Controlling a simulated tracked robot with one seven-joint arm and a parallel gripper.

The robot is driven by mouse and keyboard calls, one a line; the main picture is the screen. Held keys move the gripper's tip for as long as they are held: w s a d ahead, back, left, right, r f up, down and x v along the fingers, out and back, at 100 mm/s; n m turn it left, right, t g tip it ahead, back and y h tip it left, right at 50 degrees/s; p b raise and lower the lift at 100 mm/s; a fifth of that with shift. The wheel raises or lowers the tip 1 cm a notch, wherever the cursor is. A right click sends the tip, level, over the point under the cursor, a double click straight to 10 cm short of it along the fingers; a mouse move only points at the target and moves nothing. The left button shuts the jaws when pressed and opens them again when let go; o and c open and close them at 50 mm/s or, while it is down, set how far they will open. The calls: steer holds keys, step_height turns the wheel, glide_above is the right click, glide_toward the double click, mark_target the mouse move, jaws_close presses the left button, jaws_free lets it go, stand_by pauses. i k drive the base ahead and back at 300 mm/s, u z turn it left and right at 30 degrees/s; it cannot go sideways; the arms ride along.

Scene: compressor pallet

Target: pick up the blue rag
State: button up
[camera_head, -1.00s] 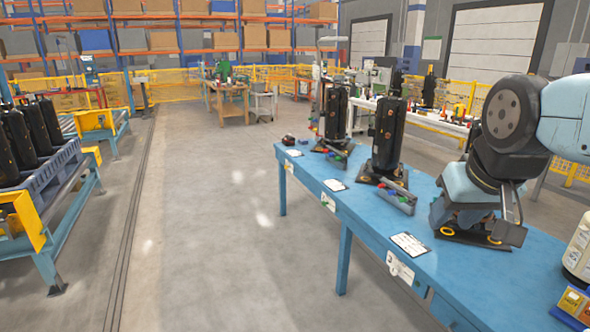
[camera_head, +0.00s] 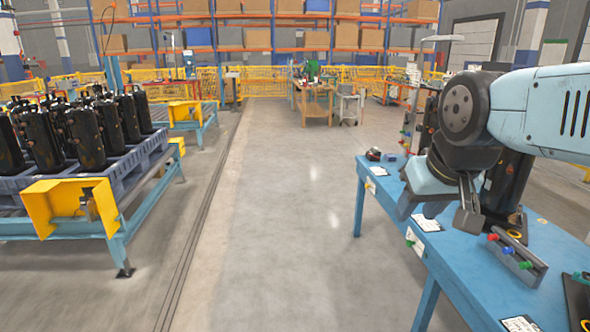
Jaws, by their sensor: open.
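My gripper (camera_head: 437,212) hangs at the right, in front of the blue workbench (camera_head: 462,275) in the picture. Its jaws are apart, with nothing seen between them. A small blue item (camera_head: 390,157) lies at the far end of the bench, beside a dark red and black object (camera_head: 373,154). It is too small to tell whether it is the blue rag. No other rag-like thing shows clearly. My arm hides part of the bench top.
A black compressor (camera_head: 508,185) stands on the bench, partly behind my arm. A grey block with coloured knobs (camera_head: 517,257) is nearer. At left, a blue pallet (camera_head: 105,170) holds several black compressors on a conveyor with a yellow bracket (camera_head: 75,210). The floor between is clear.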

mark_target(390, 157)
steer(key=u, duration=0.2)
steer(key=i, duration=2.15)
steer(key=z, duration=0.25)
steer(key=i, duration=1.1)
steer(key=z, duration=0.8)
steer(key=i, duration=1.15)
steer(key=z, duration=0.45)
steer(key=k, duration=0.65)
steer(key=z, duration=0.25)
steer(key=i, duration=0.75)
steer(key=u, duration=0.1)
